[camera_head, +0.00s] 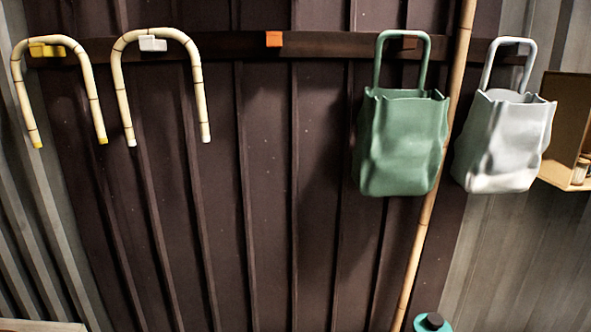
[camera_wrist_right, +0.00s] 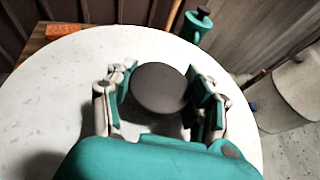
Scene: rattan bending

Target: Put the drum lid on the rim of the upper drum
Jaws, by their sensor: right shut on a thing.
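In the right wrist view, my right gripper (camera_wrist_right: 163,98) is shut on a dark round knob-like piece, apparently the knob of the drum lid (camera_wrist_right: 160,88). The fingers press it from the left and right. A broad pale speckled round surface spreads beneath it and looks like the lid's disc; I cannot tell how it joins the knob. The upper drum and its rim cannot be made out. My left gripper is in neither view, and the head view shows no gripper.
A teal canister with a dark top (camera_wrist_right: 196,24) stands beyond the disc. A pale rounded container (camera_wrist_right: 290,92) is at the right. On the wall rail hang two bent canes (camera_head: 90,85), a green bag (camera_head: 402,145) and a white bag (camera_head: 503,140). A bamboo pole (camera_head: 418,250) leans there.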

